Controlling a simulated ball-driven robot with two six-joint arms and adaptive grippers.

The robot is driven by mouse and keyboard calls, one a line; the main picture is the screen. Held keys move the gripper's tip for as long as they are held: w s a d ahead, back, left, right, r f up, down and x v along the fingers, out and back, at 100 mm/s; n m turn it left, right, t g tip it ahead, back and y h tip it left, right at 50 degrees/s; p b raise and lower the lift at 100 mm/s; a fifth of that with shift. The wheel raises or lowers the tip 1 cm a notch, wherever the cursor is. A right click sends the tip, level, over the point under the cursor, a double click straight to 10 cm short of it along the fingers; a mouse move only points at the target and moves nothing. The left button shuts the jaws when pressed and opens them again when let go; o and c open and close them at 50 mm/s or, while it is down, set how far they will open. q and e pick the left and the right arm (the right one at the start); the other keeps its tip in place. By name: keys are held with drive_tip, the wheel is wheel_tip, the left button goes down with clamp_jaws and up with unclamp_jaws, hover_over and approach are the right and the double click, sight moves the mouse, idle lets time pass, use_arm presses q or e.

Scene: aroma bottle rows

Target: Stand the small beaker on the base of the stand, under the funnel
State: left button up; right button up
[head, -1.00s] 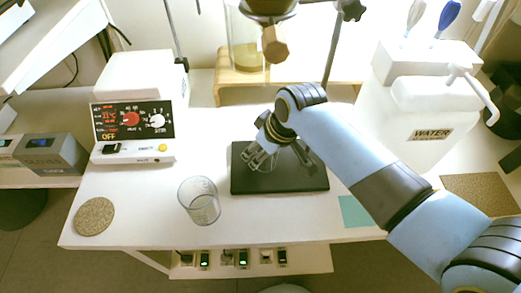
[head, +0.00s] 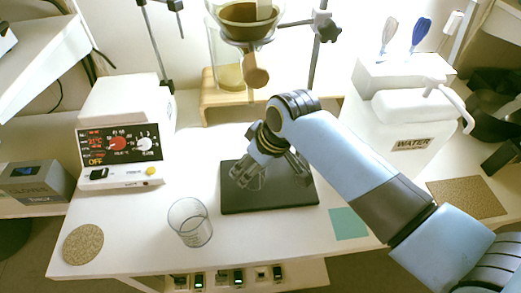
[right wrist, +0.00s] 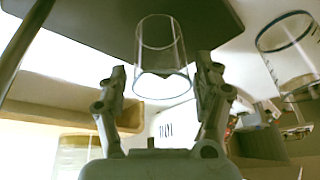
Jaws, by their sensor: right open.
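The small clear beaker (right wrist: 162,60) is on the dark base of the stand, and the base (right wrist: 100,22) fills the top of the right wrist view. My right gripper (right wrist: 162,80) is open, with one finger on each side of the beaker and a visible gap to the glass. In the head view the right gripper (head: 258,176) is low over the black base (head: 295,197), and its fingers largely hide the small beaker. The funnel (head: 243,30) hangs in its holder above and behind the gripper. My left gripper is not in view.
A larger clear beaker (head: 189,222) stands left of the base; it also shows in the right wrist view (right wrist: 290,50). A hotplate device (head: 122,145) and a cork mat (head: 83,244) are at left. A teal square (head: 348,223) and a water container (head: 415,120) are at right.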

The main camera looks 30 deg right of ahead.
drive_tip(key=p+v, duration=0.1)
drive_tip(key=v, duration=0.8)
drive_tip(key=shift+f, duration=0.1)
